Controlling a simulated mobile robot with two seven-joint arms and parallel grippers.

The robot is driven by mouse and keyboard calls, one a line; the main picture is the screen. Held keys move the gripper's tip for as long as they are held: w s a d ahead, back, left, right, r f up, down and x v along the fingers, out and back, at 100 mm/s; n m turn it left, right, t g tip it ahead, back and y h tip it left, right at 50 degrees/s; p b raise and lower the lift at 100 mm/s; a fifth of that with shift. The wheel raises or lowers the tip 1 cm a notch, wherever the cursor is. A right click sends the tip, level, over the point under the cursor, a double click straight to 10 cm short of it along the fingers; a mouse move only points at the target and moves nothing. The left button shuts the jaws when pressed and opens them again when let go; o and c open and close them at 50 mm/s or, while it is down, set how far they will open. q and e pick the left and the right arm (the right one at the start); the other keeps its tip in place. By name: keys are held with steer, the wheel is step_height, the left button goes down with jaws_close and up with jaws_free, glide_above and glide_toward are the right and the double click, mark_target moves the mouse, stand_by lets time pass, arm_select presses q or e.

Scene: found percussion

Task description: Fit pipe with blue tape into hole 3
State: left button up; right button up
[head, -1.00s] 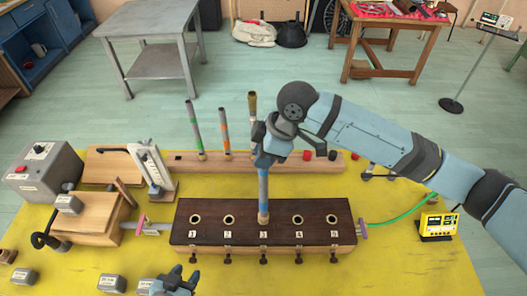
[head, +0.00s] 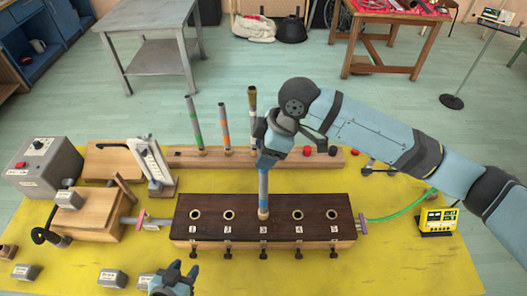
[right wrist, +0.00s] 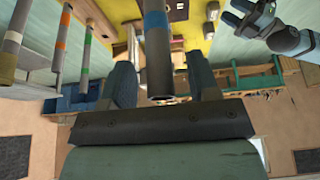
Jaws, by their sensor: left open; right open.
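The pipe with blue tape (head: 263,190) stands upright on the dark block (head: 180,232), its lower end at hole 3. How deep it sits in the hole I cannot tell. Its upper part is hidden behind my right gripper (head: 267,150) in the head view. In the right wrist view the grey pipe end (right wrist: 159,75) is between the two open fingers, with a blue band (right wrist: 156,20) beyond them. Holes 1, 2, 4 and 5 look empty.
A wooden box (head: 90,220) and a grey box (head: 45,165) are at left. A yellow meter (head: 437,222) is at right.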

steer(key=b+v, duration=0.2)
steer(key=v, duration=1.1)
